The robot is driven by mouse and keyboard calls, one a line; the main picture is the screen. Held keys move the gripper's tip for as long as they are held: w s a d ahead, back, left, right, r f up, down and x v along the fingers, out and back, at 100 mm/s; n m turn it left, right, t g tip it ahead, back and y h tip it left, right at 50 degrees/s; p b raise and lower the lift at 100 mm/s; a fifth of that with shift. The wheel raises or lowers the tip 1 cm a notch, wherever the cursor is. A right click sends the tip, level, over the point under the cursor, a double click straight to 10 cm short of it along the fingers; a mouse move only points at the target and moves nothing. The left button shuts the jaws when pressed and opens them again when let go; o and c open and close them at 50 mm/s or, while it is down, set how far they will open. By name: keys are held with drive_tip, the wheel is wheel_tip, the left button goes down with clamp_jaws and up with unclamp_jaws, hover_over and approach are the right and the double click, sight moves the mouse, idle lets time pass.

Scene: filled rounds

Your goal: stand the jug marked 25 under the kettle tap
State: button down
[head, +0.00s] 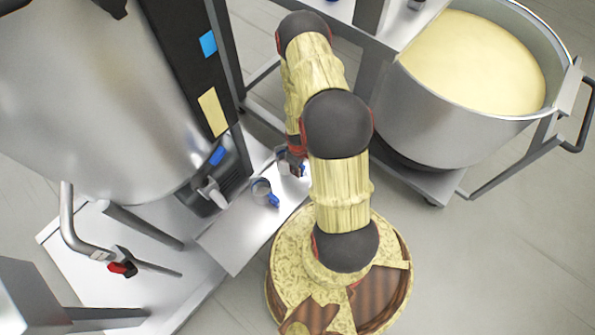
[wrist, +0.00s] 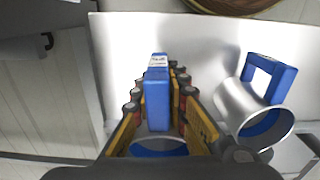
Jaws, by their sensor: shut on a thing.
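My gripper (wrist: 158,100) is shut on the blue handle (wrist: 157,85) of a metal jug. A small white label sits on top of that handle, too small to read. The jug's blue-lined mouth (wrist: 160,148) shows between the fingers; most of its body is hidden. In the head view my gripper (head: 293,153) is partly hidden by my arm, over the metal shelf. The kettle (head: 95,95) fills the left of the head view. A bent pipe (head: 70,222) with a red-and-black valve (head: 122,267) is at its lower left.
A second metal jug (head: 262,188) with a blue handle stands on the shelf (head: 235,232) left of my gripper; it also shows in the wrist view (wrist: 240,105). A large pot (head: 440,125) of pale yellow contents stands on a trolley at right. Floor is clear at lower right.

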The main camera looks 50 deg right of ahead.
wheel_tip(320, 180, up, 5)
drive_tip(key=shift+f+p, duration=0.1)
drive_tip(key=shift+p, duration=1)
drive_tip(key=shift+r+p, duration=1.45)
drive_tip(key=shift+r, duration=0.05)
